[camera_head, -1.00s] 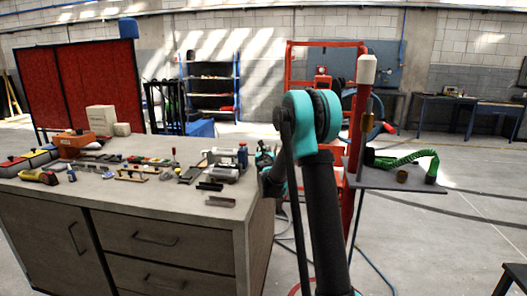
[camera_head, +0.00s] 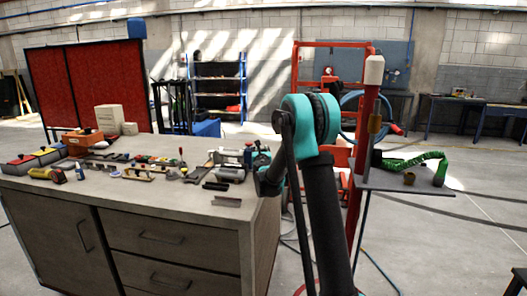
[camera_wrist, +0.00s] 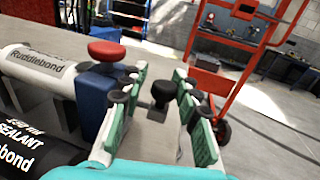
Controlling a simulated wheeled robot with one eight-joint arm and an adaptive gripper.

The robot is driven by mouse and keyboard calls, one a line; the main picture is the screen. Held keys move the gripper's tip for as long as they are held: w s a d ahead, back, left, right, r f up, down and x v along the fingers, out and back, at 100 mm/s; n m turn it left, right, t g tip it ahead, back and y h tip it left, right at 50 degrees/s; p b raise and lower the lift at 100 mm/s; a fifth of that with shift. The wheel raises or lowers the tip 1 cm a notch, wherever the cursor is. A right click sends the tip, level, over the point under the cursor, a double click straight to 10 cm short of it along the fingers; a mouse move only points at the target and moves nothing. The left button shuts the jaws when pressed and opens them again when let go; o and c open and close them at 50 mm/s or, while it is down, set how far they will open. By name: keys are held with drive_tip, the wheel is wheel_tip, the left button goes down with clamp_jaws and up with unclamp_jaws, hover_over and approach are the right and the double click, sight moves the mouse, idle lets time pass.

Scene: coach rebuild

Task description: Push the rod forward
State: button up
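In the wrist view my gripper (camera_wrist: 161,72) is open, its two teal-padded fingers apart over the bench top. A short black knob (camera_wrist: 163,90) shows between the fingers, apart from both pads; I cannot tell whether it is the end of the rod. Beside the left finger is a blue block (camera_wrist: 95,92) with a red round cap (camera_wrist: 106,50), joined to a white tube marked "Ruddiebond" (camera_wrist: 35,68). In the head view my arm hides much of my gripper at the bench's right end. No rod can be told for certain there.
Open floor lies right.

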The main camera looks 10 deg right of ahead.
drive_tip(key=shift+o, duration=1.2)
drive_tip(key=shift+s, duration=0.1)
drive_tip(key=s+a, duration=0.1)
drive_tip(key=s, duration=1)
drive_tip(key=shift+s, duration=0.4)
